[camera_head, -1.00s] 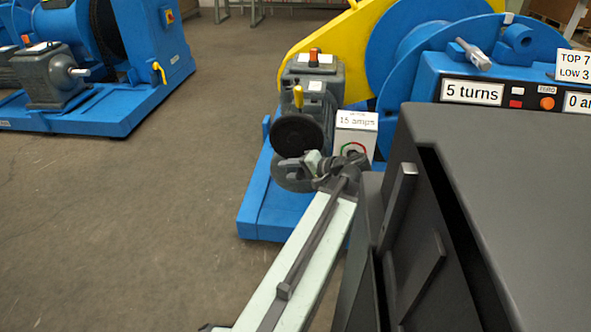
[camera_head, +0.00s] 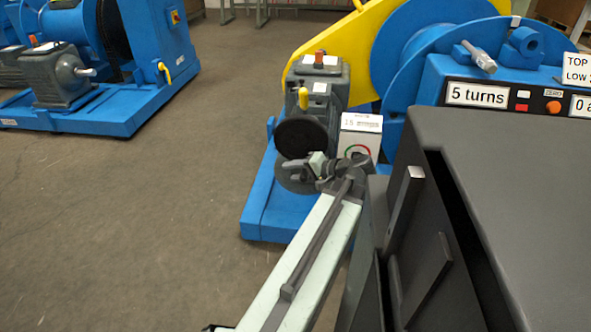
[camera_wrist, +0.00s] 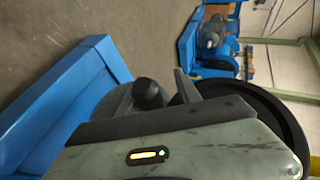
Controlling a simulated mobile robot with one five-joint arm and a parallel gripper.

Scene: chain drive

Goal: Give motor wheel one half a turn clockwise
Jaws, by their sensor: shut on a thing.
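The motor wheel (camera_head: 301,137) is a black disc on the front of the grey motor (camera_head: 318,80). A yellow handle (camera_head: 303,98) stands just above it. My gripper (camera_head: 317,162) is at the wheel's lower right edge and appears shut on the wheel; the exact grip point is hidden. In the wrist view, my gripper (camera_wrist: 178,100) lies across the black wheel (camera_wrist: 290,130), covering part of it. A dark rounded knob (camera_wrist: 148,93) shows beside the jaw.
The blue base (camera_head: 262,205) carries the motor. A white meter box (camera_head: 360,135) stands right of the wheel. Another blue machine (camera_head: 140,105) stands at the left. Open floor (camera_head: 110,230) lies between.

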